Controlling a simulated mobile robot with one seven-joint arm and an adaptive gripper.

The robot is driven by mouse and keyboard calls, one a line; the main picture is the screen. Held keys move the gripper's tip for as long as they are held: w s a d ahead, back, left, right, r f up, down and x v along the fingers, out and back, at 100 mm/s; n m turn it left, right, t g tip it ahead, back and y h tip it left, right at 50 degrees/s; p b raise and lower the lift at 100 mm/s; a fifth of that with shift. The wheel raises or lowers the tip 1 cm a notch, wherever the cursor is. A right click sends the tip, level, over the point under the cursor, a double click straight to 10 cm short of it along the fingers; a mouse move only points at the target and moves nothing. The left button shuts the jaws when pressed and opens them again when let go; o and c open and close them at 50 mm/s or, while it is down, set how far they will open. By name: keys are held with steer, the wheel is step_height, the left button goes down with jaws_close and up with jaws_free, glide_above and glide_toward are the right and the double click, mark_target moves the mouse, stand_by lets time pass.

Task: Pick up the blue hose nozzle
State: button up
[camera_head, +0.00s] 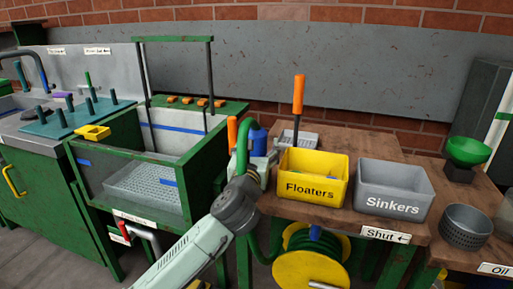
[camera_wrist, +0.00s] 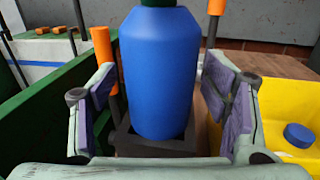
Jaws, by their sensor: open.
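The blue hose nozzle (camera_wrist: 160,75) stands upright in a dark square holder (camera_wrist: 150,145) in the wrist view, with a green part at its top edge. My gripper (camera_wrist: 162,95) is open, with one purple-padded finger on each side of the nozzle. Gaps show between the nozzle and both pads. In the head view the nozzle (camera_head: 259,138) shows just behind my gripper (camera_head: 258,163), and its lower part is hidden by the gripper. A green hose (camera_head: 243,140) arches beside it.
A yellow Floaters bin (camera_head: 314,188) stands right of my gripper, and a blue round piece (camera_wrist: 299,135) lies in it. A grey Sinkers bin (camera_head: 395,205) is farther right. A green-framed tank (camera_head: 205,165) is on the left. An orange-handled tool (camera_head: 298,95) stands upright behind the yellow bin.

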mark_target(256, 128)
steer(key=shift+c, duration=0.4)
steer(key=c, duration=1.3)
steer(key=shift+r, duration=0.1)
step_height(256, 128, up, 10)
steer(key=shift+f, duration=0.1)
steer(key=o, duration=0.8)
steer(key=shift+c, duration=0.2)
steer(key=c, duration=0.5)
